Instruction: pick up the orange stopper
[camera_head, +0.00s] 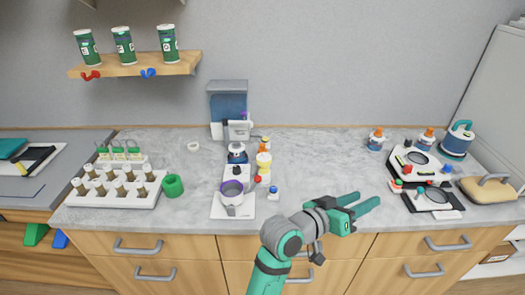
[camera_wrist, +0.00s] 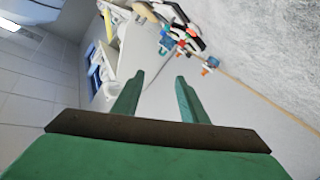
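Several small orange tops are in view, and I cannot tell which is the orange stopper. One orange top (camera_head: 377,131) is on a small blue-banded bottle (camera_head: 376,143) at the back right of the counter. Another orange top (camera_head: 429,132) is on a similar bottle to its right. A third orange piece (camera_head: 263,148) sits above a yellow part near the middle.
A balance-like device (camera_head: 420,162) and a tan-topped block (camera_head: 488,188) stand at the right. A white vial rack (camera_head: 118,190), a green ring (camera_head: 173,186) and a mixer (camera_head: 233,195) stand left. The counter between the mixer and the right-hand devices is mostly clear.

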